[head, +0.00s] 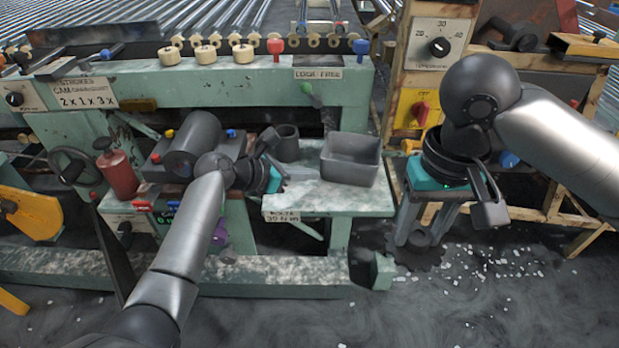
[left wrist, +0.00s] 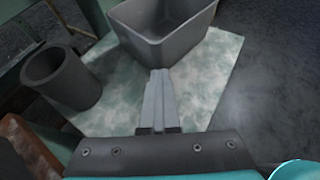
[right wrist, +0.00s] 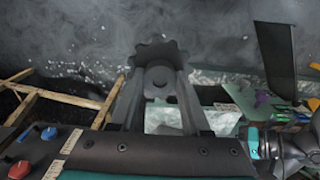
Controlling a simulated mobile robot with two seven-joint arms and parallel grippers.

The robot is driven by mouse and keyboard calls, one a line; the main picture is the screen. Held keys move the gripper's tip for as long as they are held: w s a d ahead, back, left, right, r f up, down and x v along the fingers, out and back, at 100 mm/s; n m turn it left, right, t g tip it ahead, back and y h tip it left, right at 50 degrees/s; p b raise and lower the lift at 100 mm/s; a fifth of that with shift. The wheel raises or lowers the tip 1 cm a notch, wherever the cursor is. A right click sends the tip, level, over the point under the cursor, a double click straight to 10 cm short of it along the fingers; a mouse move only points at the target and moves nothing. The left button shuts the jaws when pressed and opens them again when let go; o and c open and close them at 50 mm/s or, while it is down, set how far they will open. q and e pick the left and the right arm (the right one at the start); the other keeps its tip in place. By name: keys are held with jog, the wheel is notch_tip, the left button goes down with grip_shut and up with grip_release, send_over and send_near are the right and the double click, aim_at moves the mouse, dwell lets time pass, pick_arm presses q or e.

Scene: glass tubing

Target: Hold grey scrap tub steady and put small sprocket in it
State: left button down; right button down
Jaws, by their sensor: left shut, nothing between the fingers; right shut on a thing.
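The grey scrap tub (head: 349,168) is an open rectangular box, upright on the green bench top; the left wrist view shows its near wall (left wrist: 184,47). My left gripper (head: 282,178) is shut and empty, left of the tub. In the left wrist view its fingertips (left wrist: 160,72) point at the tub's near bottom corner; I cannot tell whether they touch. My right gripper (head: 418,232) points down, right of the bench, shut on the small sprocket (head: 420,256), a dark toothed disc. The right wrist view shows the sprocket (right wrist: 158,52) between the fingertips, its lower part partly hidden.
A dark grey cup (head: 288,145) stands on the bench left of the tub, behind my left gripper. The green bench top (head: 340,200) is bare in front of the tub. A wooden frame with a dial panel (head: 438,45) stands behind my right arm. White chips litter the floor.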

pick_arm(q)
jog(key=c, duration=1.6)
grip_release()
jog(key=shift+c, duration=0.2)
grip_release()
